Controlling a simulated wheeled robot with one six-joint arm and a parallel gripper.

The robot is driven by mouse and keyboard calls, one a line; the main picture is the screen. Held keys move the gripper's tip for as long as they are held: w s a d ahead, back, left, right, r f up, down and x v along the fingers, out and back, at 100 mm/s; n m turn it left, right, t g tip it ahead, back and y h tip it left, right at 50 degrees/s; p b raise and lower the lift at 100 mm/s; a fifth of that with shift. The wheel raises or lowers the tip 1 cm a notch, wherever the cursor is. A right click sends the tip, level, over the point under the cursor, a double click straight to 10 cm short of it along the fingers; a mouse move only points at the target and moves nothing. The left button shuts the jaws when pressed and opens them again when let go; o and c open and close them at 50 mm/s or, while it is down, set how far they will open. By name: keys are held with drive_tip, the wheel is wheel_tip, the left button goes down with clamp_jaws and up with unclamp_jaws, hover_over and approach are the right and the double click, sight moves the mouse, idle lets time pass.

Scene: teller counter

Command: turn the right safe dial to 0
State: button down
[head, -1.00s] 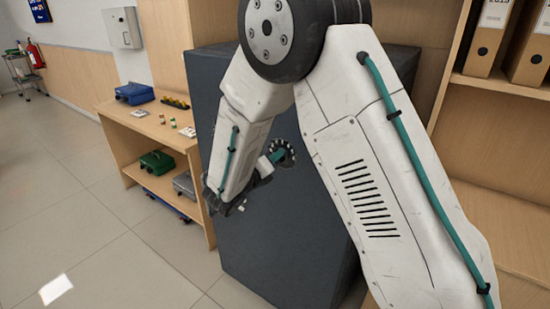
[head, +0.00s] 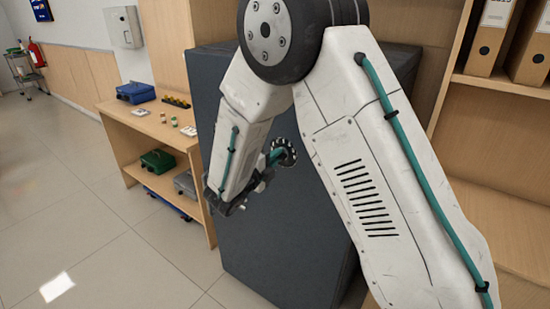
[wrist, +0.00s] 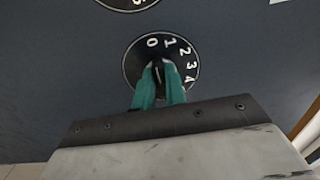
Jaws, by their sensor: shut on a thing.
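A round black safe dial (wrist: 134,62) with white numbers shows in the wrist view, with 0 at its upper left and 1 to 4 running down its right side. My gripper (wrist: 160,70) has its teal fingers closed on the knob at its middle, hiding the lower part of the dial. The knob's exact pointing is hard to read, roughly towards the top between 0 and 1. A second dial (wrist: 125,3) is cut off by the top edge. In the head view, the gripped dial (head: 288,148) shows past my gripper (head: 276,156) on the dark safe (head: 275,245).
A wooden shelf unit (head: 150,125) with boxes and small items stands left of the safe. Wooden shelving with binders (head: 530,55) stands to the right. The tiled floor (head: 90,220) at the left is clear.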

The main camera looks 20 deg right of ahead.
drive_tip(key=shift+n, duration=0.3)
drive_tip(key=c, duration=1.4)
unclamp_jaws()
drive_tip(key=shift+c, duration=0.2)
drive_tip(key=shift+a, duration=0.1)
drive_tip(key=v, duration=0.7)
drive_tip(key=shift+s+a, duration=0.25)
